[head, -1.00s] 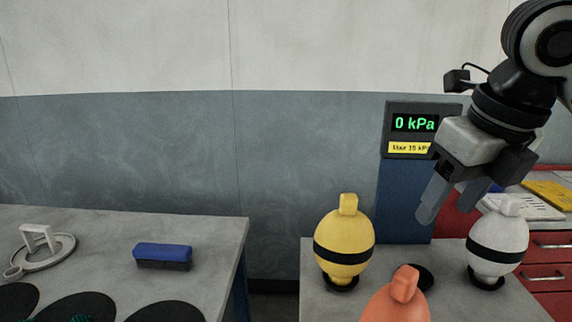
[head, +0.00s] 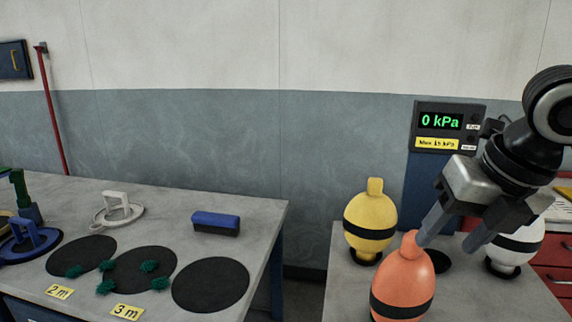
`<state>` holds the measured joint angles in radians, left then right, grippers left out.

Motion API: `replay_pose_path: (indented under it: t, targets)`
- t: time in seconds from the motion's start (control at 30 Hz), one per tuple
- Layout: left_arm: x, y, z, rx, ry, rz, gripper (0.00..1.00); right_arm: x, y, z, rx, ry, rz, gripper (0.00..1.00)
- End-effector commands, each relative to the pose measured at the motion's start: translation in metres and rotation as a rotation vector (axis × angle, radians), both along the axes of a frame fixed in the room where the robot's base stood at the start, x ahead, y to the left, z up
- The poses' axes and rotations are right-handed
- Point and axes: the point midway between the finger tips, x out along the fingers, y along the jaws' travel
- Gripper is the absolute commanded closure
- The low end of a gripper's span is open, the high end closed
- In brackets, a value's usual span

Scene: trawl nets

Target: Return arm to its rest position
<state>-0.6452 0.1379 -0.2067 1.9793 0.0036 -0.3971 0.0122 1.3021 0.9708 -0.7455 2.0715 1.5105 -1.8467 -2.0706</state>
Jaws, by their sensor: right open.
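My right gripper (head: 451,238) is in the head view at the right. Its fingers point down and to the left, spread apart with nothing between them. The left fingertip appears close to the top of an orange float (head: 402,285); I cannot tell whether they touch. The right finger partly covers a white float (head: 516,248) with a black band. A yellow float (head: 370,222) with a black band stands upright to the left. My left gripper is not in view.
The right table (head: 345,290) bears the floats. A gauge (head: 449,127) reading 0 kPa stands behind. The left table (head: 262,215) holds black discs (head: 211,285), green bits, a blue brush (head: 216,223) and a white ring with handle (head: 118,208). A gap separates the tables.

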Motion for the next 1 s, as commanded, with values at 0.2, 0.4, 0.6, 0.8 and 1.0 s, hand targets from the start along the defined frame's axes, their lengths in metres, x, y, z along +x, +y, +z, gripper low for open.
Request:
replay_pose_path:
  t: [0.2, 0.4, 0.6, 0.8, 1.0]
  targets:
    - [0.0, 0.0, 0.0, 0.0, -0.001, 0.0, 0.37, 0.027, 0.037, -0.049, 0.203, 0.022, -0.199, 0.45]
    - [-0.002, 0.001, -0.001, 0.001, 0.004, 0.001, 0.37, 0.05, 0.084, -0.122, 0.526, 0.097, -0.536, 0.45]
    - [-0.004, 0.001, -0.002, 0.002, 0.008, 0.001, 0.37, 0.051, 0.118, -0.207, 0.903, 0.235, -1.0, 0.45]
    - [-0.004, 0.001, -0.002, 0.002, 0.009, 0.001, 0.37, 0.019, 0.12, -0.292, 1.225, 0.365, -1.498, 0.45]
    - [-0.004, 0.001, -0.002, 0.002, 0.01, 0.001, 0.37, -0.045, 0.1, -0.364, 1.46, 0.425, -1.945, 0.45]
